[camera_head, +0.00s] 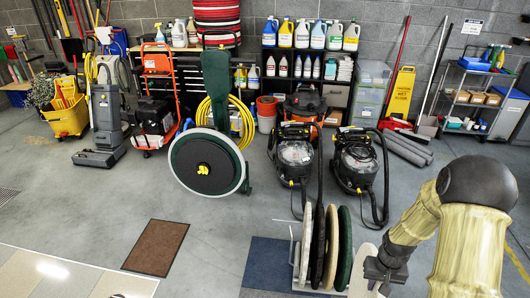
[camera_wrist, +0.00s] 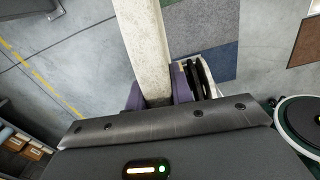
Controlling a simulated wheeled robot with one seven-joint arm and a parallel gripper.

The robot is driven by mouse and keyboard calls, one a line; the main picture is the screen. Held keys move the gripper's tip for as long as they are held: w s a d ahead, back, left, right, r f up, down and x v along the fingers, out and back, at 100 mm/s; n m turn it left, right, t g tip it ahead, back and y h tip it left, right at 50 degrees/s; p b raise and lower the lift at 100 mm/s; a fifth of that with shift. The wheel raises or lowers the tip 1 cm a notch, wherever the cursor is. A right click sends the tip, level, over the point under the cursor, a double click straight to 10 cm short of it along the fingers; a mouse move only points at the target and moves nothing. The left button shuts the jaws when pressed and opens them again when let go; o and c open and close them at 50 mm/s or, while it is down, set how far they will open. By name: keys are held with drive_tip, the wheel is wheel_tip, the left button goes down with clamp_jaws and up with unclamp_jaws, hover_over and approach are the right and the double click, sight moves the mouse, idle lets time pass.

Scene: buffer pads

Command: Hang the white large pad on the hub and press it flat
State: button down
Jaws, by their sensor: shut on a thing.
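My gripper (camera_head: 384,272) is at the lower right in the head view, right of the pad rack. Its fingers (camera_wrist: 158,90) are shut on a white pad (camera_wrist: 145,42), seen edge-on in the wrist view. In the head view part of this white pad (camera_head: 361,272) shows left of the gripper; the rest is hidden or cut off by the lower edge. The floor machine is tilted back, showing its round black driver face (camera_head: 190,180) with a yellow hub (camera_head: 204,167) in the middle. It stands left of and beyond my gripper. The driver also shows at the right edge of the wrist view (camera_wrist: 305,118).
A rack on a blue mat (camera_head: 262,265) holds upright pads, including a white one (camera_head: 305,245), a tan one (camera_head: 331,247) and a dark green one (camera_head: 344,247). Two black vacuums (camera_head: 296,155) stand behind. A brown mat (camera_head: 156,247) lies on the open floor before the machine.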

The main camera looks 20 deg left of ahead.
drive_tip(key=shift+m, duration=0.6)
drive_tip(key=f+b, duration=0.3)
drive_tip(key=f, duration=0.2)
drive_tip(key=w+f+b, duration=0.1)
drive_tip(key=f+b, duration=0.2)
drive_tip(key=f, duration=0.2)
drive_tip(key=f+b, duration=0.3)
drive_tip(key=f, duration=0.2)
drive_tip(key=shift+w+a+f+b, duration=0.15)
drive_tip(key=shift+w+f+b, duration=0.15)
drive_tip(key=shift+w+b, duration=0.1)
drive_tip(key=f+p, duration=0.1)
drive_tip(key=s+f+p, duration=0.1)
drive_tip(key=f+p, duration=0.1)
drive_tip(key=shift+f, duration=0.2)
drive_tip(key=s+f+p, duration=0.3)
drive_tip(key=s+p, duration=0.1)
drive_tip(key=p, duration=0.2)
drive_tip(key=shift+f+p, duration=0.4)
drive_tip(key=shift+s+f, duration=0.2)
drive_tip(key=shift+f, duration=0.15)
